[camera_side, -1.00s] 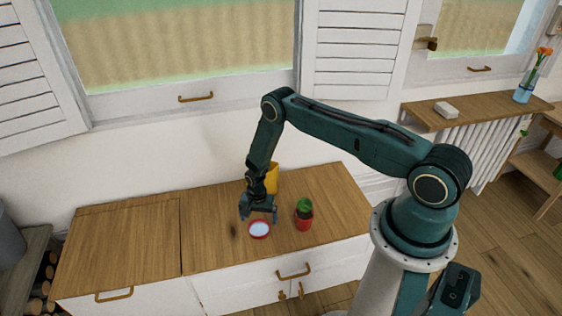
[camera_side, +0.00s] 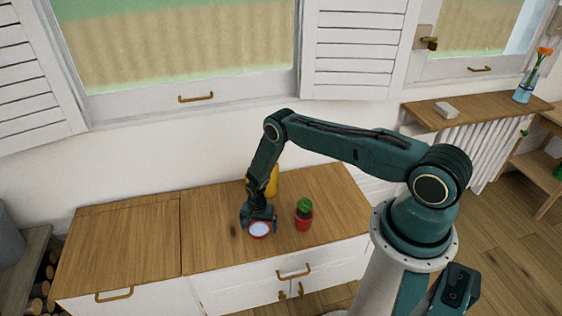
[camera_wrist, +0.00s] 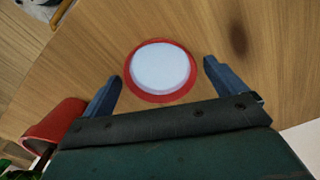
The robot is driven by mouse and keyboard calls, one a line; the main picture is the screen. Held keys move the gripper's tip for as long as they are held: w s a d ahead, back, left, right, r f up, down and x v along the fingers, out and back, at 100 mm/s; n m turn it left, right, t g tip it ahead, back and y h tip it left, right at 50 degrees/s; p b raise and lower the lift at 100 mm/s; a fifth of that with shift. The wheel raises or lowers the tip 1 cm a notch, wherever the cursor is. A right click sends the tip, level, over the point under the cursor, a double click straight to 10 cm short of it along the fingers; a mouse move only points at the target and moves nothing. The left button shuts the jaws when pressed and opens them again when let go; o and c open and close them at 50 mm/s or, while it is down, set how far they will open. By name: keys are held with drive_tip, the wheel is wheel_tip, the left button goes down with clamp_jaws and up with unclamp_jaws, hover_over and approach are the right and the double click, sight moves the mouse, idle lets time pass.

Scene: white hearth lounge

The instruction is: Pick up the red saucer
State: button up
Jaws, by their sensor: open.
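The red saucer (camera_side: 260,237) lies on the wooden top of the white cabinet. My gripper (camera_side: 260,226) is low over the cabinet top at the saucer's far side. In the wrist view my gripper's two blue fingers (camera_wrist: 160,80) are spread apart, one on each side of the saucer, with nothing between them held. I cannot tell whether the fingertips touch the rim.
A red pot with a green cactus (camera_side: 304,214) stands close to the right of the saucer; the pot's red side (camera_wrist: 55,122) shows at lower left in the wrist view. A yellow object (camera_side: 272,182) stands behind my gripper. The cabinet top (camera_side: 130,235) is clear to the left.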

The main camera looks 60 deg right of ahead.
idle(0.3)
drive_tip(key=c, duration=1.1)
drive_tip(key=shift+r, duration=0.25)
wheel_tip(320, 180, up, 20)
drive_tip(key=shift+f, duration=0.2)
idle(0.5)
wheel_tip(320, 180, up, 12)
drive_tip(key=n, duration=0.7)
hover_over(258, 232)
drive_tip(key=s+a, duration=0.2)
drive_tip(key=a, duration=0.4)
drive_tip(key=s+a+r+n, duration=0.1)
drive_tip(key=r+n, duration=0.1)
drive_tip(key=s+a+r+n, duration=0.2)
drive_tip(key=r, duration=0.1)
drive_tip(key=s+a+r+n, duration=0.1)
drive_tip(key=r+n, duration=0.1)
drive_tip(key=r, duration=0.1)
drive_tip(key=shift+s+a+n, duration=0.2)
drive_tip(key=shift+a+n, duration=0.1)
drive_tip(key=shift+a, duration=0.05)
